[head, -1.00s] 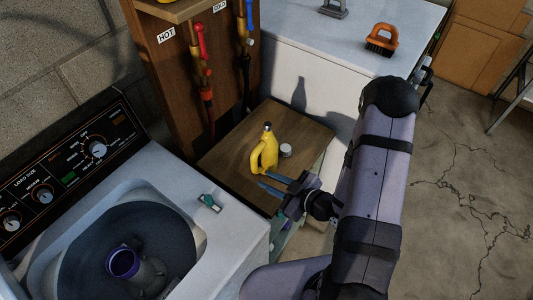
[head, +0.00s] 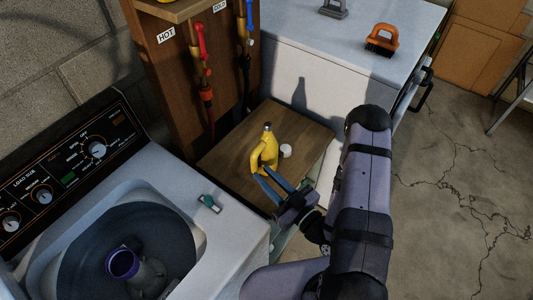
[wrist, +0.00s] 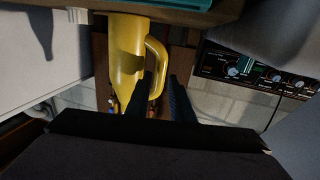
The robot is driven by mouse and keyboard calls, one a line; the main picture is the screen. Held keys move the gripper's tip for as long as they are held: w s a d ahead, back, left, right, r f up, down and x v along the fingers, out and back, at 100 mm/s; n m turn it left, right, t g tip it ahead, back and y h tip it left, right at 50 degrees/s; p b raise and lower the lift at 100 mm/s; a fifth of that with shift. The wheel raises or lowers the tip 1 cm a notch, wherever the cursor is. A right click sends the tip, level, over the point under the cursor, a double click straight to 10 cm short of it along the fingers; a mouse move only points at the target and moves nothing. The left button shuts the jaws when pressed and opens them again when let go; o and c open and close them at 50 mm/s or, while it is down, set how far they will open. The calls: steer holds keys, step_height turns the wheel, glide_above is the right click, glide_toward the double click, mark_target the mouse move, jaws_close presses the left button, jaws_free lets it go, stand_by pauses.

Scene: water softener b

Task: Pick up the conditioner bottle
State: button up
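The yellow conditioner bottle (head: 265,152), with a dark cap and a side handle, stands upright on a small wooden table (head: 225,155). My gripper (head: 260,173) is open, with its two blue fingers pointing at the lower front of the bottle. In the wrist view the scene is upside down, and the bottle (wrist: 125,50) fills the upper middle. Its handle lies in line with the gap between my fingertips (wrist: 160,77). Whether the fingers touch the bottle cannot be told.
A small white cap (head: 286,151) lies right of the bottle. A washing machine (head: 225,225) with an open lid opening stands at left. A post with hoses (head: 165,70) is behind. A white chest (head: 310,70) with an orange brush (head: 382,40) is at the back right.

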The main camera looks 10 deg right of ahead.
mark_target(254, 164)
steer(key=shift+w+a, duration=0.1)
steer(key=shift+w, duration=0.1)
steer(key=shift+w+a, duration=0.1)
steer(key=shift+p+x, duration=0.5)
steer(key=shift+x, duration=2.1)
jaws_close()
